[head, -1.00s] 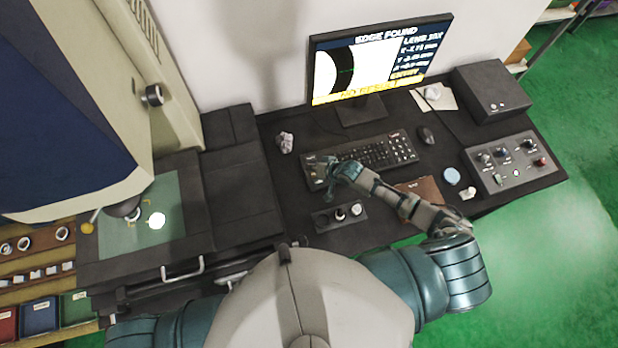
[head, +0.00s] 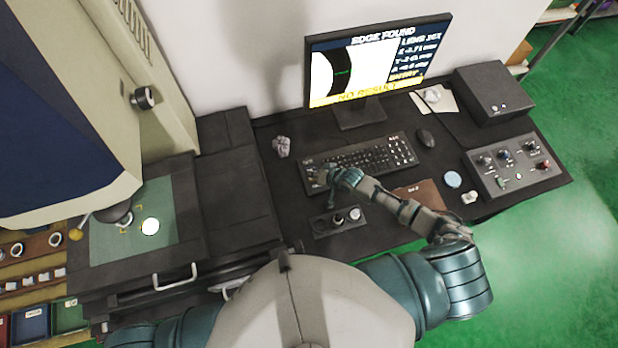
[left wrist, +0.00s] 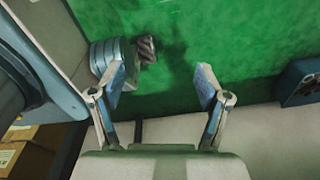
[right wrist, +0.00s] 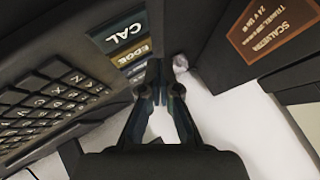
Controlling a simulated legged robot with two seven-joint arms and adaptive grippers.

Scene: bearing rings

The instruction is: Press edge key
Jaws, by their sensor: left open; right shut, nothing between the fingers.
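The EDGE key (right wrist: 133,56) shows in the right wrist view, between the CAL key (right wrist: 124,32) and a further label that my fingers partly cover. My right gripper (right wrist: 161,78) is shut and empty, its tips just beside the EDGE key. I cannot tell whether they touch it. In the head view my right gripper (head: 324,176) is over the left end of the black keyboard (head: 375,157); the key itself is too small there. The monitor (head: 375,62) reads EDGE FOUND and NO RESULT. My left gripper (left wrist: 160,88) is open and empty above green floor.
A mouse (head: 426,138) lies right of the keyboard. A control box with knobs (head: 514,168) stands at the desk's right. A small dark holder (head: 337,222) sits in front of the keyboard. The measuring machine's stage (head: 105,240) is at the left.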

